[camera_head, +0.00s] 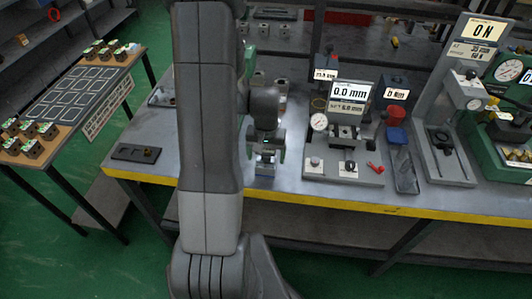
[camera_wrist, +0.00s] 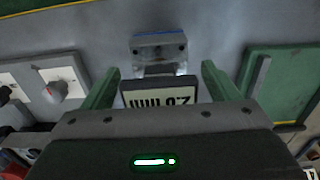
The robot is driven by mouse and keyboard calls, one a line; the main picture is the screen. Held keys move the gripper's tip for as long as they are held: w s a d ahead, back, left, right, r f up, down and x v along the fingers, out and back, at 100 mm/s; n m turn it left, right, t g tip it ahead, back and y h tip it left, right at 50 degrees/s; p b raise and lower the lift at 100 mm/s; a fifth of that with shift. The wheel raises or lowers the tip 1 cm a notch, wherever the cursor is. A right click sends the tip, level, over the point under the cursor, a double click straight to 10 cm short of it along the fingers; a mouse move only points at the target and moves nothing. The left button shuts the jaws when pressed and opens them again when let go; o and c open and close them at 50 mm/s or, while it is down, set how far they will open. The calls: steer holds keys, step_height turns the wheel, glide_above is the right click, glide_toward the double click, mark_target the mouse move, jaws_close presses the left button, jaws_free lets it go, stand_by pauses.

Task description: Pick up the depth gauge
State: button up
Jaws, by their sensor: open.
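The depth gauge appears to be the small metal piece with a dark-framed display in the middle of the wrist view (camera_wrist: 159,48); its display reads upside down there. In the head view it shows partly below my wrist (camera_head: 265,168), near the bench's front edge. My gripper (camera_wrist: 157,76) is open, with one green finger on each side of the gauge's display and visible gaps between. In the head view my gripper (camera_head: 265,143) is over the gauge, and my arm hides part of the bench to its left.
A fixture with a 0.0 mm display (camera_head: 348,95) and dial stands to the right on the grey bench (camera_head: 225,190). A green plate (camera_wrist: 285,85) lies beside the gauge in the wrist view. A dark tray (camera_head: 135,153) lies at left. A side table (camera_head: 75,98) holds several blocks.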

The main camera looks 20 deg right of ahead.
steer(key=c, duration=1.2)
steer(key=shift+r, duration=0.15)
